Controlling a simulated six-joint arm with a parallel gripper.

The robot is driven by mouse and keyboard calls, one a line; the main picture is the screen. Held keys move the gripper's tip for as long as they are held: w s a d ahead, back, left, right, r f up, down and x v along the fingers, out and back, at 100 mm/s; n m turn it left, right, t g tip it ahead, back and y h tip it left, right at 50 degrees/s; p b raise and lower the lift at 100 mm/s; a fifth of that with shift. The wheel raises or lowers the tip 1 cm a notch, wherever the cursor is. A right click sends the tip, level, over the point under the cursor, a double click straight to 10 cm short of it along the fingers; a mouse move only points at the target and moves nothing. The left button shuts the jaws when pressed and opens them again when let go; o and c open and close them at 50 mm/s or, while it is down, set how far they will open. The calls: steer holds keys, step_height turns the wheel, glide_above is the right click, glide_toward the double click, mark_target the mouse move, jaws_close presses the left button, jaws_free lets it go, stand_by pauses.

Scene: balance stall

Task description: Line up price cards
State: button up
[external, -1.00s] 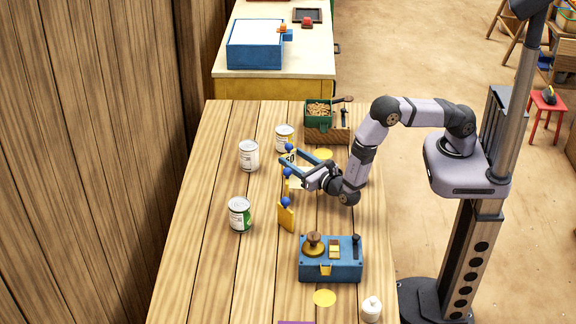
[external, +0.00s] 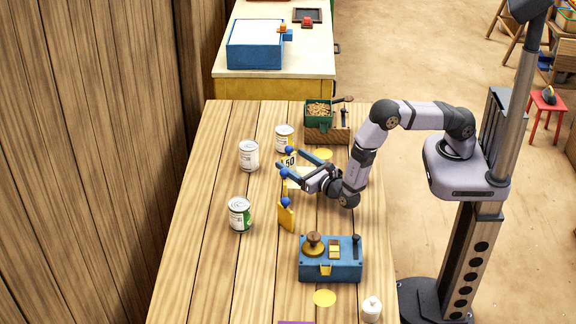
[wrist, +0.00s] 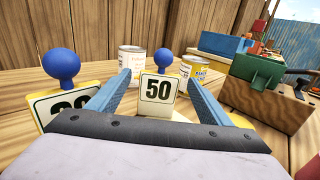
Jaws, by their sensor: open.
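A price card marked 50 (wrist: 158,88) with a blue ball on top stands upright between my open fingers in the wrist view, apart from both. It also shows at the far end of the card row in the external view (external: 289,160). My gripper (external: 281,171) is low over the table and empty. A second card (wrist: 45,104) stands left of my left finger, its number partly hidden by my gripper. In the external view, the middle card (external: 293,184) is partly covered by my gripper. A yellow card (external: 286,217) stands nearest, its face turned away.
Several cans, including the near green-labelled one (external: 240,215), stand left of the cards. A blue box (external: 340,270) with a stamp sits at the near right. A wooden box with a green bin (external: 318,120) stands beyond. Yellow discs (external: 324,298) lie on the table.

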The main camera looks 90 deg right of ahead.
steer(key=b+v, duration=0.2)
steer(key=v, duration=0.3)
steer(key=shift+s+a, duration=0.2)
steer(key=shift+a, duration=0.15)
steer(key=shift+v, duration=0.8)
steer(key=shift+d, duration=0.1)
